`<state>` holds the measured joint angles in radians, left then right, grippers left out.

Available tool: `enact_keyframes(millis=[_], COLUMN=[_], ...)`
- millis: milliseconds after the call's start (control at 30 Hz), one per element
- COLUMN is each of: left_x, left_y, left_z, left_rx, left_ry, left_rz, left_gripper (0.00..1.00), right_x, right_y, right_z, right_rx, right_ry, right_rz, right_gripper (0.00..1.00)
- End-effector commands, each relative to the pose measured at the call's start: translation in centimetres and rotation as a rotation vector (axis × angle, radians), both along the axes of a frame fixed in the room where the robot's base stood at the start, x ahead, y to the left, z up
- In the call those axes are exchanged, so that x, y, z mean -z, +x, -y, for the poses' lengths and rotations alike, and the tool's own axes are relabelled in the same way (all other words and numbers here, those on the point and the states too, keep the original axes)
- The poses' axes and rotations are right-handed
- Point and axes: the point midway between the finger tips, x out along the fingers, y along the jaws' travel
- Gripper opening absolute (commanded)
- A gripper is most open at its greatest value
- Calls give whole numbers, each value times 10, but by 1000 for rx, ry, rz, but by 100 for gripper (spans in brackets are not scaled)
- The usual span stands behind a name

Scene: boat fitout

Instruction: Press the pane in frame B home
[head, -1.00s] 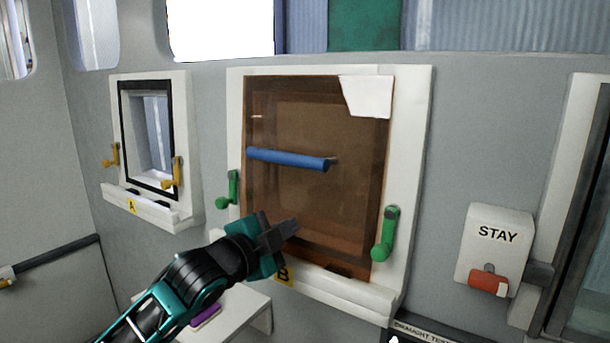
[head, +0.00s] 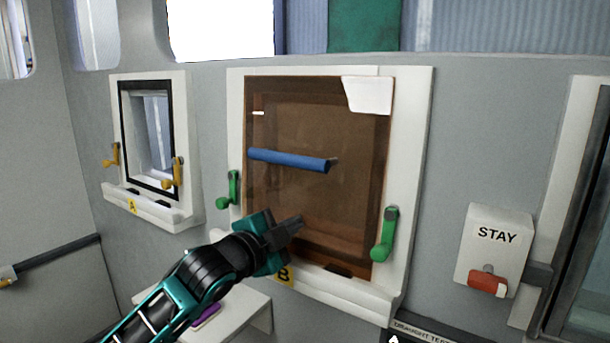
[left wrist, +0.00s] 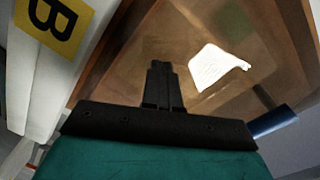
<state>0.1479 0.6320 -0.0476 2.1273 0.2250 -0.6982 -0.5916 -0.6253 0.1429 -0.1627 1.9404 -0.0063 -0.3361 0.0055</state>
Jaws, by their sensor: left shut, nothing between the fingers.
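The brown tinted pane (head: 300,205) stands in frame B (head: 410,150), a white frame on the grey wall. It has a blue bar handle (head: 288,160) across it and a white label (head: 368,95) at its upper right corner. Green turn handles (head: 385,235) sit on both sides of the frame. My left gripper (head: 298,222) is shut and empty, its fingertips in front of the pane's lower part. In the left wrist view the shut fingers (left wrist: 159,75) point at the pane (left wrist: 130,60); I cannot tell whether they touch. My right gripper is not in view.
Frame A (head: 185,110), with yellow handles and a black-edged opening, is to the left. A small white shelf (head: 255,310) with a purple item is below, behind my left arm.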

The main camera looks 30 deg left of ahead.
Motion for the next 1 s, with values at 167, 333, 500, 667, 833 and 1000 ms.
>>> enact_keyframes(millis=[167, 333, 500, 667, 833, 1000], left_x=[1, 1, 1, 1, 2, 1], left_y=[3, 6, 8, 8, 8, 3], left_z=[0, 0, 1, 1, 1, 0], left_rx=[0, 0, 0, 0, 0, 0], left_ry=[-1, -1, -1, -1, -1, 0], left_rz=[-1, -1, -1, -2, -2, -4], left_gripper=[0, 0, 0, 0, 0, 0], right_x=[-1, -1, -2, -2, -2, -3], right_y=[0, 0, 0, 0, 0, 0], right_z=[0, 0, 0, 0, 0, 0], right_rx=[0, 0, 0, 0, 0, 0], right_ry=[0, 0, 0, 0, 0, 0], right_rz=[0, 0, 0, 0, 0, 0], right_gripper=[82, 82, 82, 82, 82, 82])
